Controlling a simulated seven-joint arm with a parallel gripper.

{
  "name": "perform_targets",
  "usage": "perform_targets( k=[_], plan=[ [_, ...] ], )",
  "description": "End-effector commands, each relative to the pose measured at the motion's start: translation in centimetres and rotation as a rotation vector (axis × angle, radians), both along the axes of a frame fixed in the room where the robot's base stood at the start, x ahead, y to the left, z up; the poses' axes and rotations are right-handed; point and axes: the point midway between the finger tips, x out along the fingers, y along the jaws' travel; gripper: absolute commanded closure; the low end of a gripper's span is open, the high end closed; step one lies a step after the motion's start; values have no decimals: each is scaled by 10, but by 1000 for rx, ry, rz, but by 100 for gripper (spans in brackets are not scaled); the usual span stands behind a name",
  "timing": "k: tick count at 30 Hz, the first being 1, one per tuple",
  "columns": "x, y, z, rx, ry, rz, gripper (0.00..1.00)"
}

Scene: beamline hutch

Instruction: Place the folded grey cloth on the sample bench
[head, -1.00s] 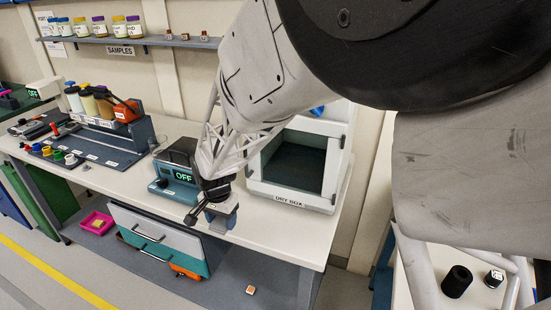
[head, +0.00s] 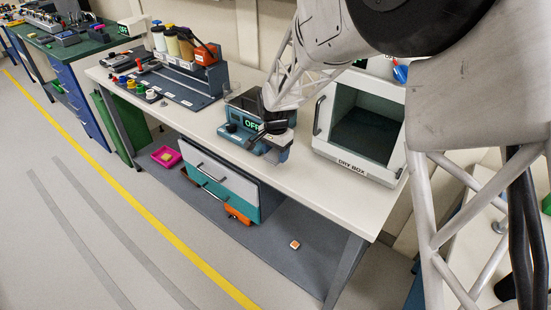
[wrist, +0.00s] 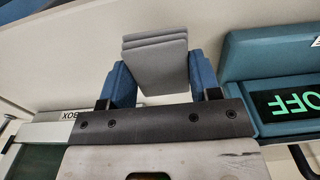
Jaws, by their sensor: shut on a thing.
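The folded grey cloth (wrist: 155,48) is a small stack of flat layers, held between the two blue fingers of my gripper (wrist: 160,72) in the wrist view. My gripper is shut on it. In the head view my gripper (head: 276,141) is over the white-topped sample bench (head: 330,200), beside the teal unit with the green OFF display (head: 250,125). The cloth is hard to make out there, and I cannot tell whether it touches the bench top.
The open-fronted dry box (head: 352,168) stands right of my gripper. A rack with bottles (head: 178,42) and a dark tray with coloured knobs (head: 150,88) stand to the left. The bench's front right is clear. A pink tray (head: 166,157) lies below.

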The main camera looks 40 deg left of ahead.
Motion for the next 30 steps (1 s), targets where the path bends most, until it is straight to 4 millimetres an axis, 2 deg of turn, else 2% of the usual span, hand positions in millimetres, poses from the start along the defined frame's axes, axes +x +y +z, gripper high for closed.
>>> perform_targets(
  k=[11, 20, 30],
  plan=[
    [5, 6, -1, 0, 0, 0, 65],
    [5, 6, -33, -1, 1, 0, 65],
    [5, 6, -36, 0, 0, 0, 65]
  ],
)
